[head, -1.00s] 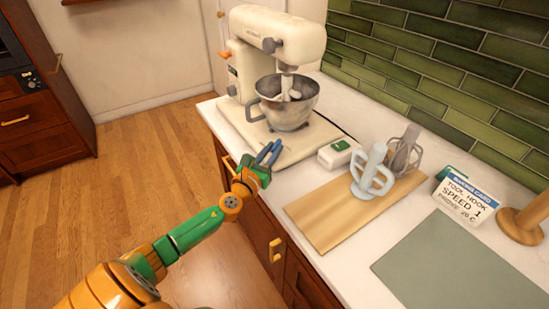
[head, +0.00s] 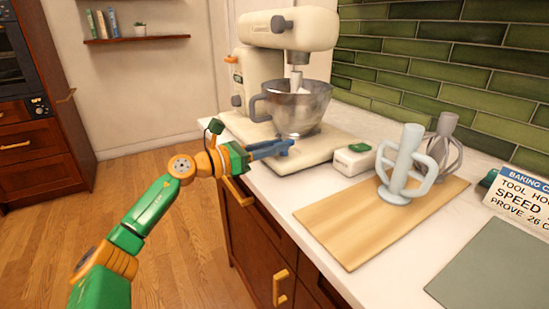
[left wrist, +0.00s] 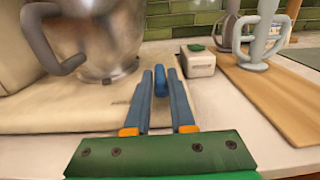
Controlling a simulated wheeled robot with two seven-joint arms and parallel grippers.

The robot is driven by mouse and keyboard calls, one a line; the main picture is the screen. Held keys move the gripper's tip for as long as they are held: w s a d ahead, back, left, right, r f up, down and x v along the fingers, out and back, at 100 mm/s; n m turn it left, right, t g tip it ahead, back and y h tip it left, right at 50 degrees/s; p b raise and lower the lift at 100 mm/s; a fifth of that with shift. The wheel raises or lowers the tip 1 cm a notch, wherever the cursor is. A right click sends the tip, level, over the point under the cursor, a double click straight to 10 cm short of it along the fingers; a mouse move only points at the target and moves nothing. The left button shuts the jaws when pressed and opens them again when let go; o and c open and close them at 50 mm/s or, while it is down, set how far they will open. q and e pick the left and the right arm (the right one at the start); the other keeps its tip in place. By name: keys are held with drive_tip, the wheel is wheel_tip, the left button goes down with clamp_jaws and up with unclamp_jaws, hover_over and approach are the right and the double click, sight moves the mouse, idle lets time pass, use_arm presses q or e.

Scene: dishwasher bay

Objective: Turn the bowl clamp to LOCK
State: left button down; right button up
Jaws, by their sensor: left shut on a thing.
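The stand mixer (head: 262,70) stands on the counter with its steel bowl (head: 297,108) on the cream base plate (head: 325,145). The bowl also shows at the upper left of the left wrist view (left wrist: 105,35). The bowl clamp (left wrist: 160,84) is a small blue lever at the front of the base, between my finger tips. My left gripper (head: 284,147) reaches in from the left, level with the base, and is shut on the clamp. The fingers hide most of the clamp in the head view. No LOCK marking is readable. My right gripper is not in view.
A small white box with a green top (head: 353,159) sits just right of the base. A baking card (head: 525,195) and a grey-green mat (head: 497,270) lie farther right.

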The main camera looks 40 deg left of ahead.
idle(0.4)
use_arm(q)
drive_tip(key=c, duration=0.9)
unclamp_jaws()
drive_tip(key=shift+c, duration=0.2)
drive_tip(key=shift+o, duration=0.6)
drive_tip(key=shift+w, duration=0.15)
